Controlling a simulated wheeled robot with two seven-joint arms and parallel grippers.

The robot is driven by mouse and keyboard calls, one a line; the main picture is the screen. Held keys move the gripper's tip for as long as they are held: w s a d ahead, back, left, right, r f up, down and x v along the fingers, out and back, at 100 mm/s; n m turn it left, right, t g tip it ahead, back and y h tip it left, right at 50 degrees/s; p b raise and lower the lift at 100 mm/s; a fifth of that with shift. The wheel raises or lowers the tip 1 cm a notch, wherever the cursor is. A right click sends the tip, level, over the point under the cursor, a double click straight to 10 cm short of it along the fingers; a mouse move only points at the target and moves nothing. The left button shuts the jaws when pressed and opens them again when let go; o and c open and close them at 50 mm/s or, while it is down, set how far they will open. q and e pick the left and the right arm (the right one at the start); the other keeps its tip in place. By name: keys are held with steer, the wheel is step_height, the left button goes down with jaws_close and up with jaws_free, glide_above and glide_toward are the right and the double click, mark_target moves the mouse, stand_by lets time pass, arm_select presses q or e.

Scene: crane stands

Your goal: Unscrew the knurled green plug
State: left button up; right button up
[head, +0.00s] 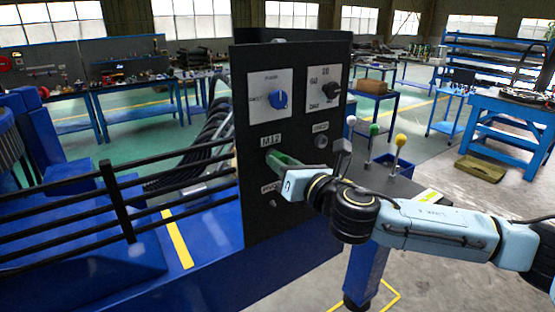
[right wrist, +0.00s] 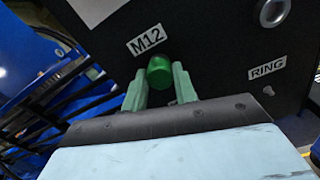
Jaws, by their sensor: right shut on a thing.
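The green plug (right wrist: 159,72) sits on the black panel (right wrist: 205,45) just below the M12 label, seen in the right wrist view. My right gripper (right wrist: 159,80) has its two green fingers on either side of the plug and is shut on it. In the head view my right gripper (head: 276,158) reaches the panel (head: 243,110) below the M12 label (head: 270,140), and its fingers hide the plug there. The knurling is too small to make out. My left gripper is not in view.
A blue knob (head: 279,99) and a black knob (head: 331,90) are above on the panel. A round silver fitting (head: 320,142) is to the right. Levers with white, green and yellow balls (head: 401,140) stand right of the panel. Black railings (head: 120,200) are at left.

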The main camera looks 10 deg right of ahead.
steer(key=n, duration=0.5)
steer(key=shift+f, duration=0.2)
steer(key=n, duration=0.5)
steer(key=shift+s, duration=0.1)
steer(key=o, duration=1.1)
steer(key=shift+d+r, duration=0.1)
steer(key=shift+c, duration=0.6)
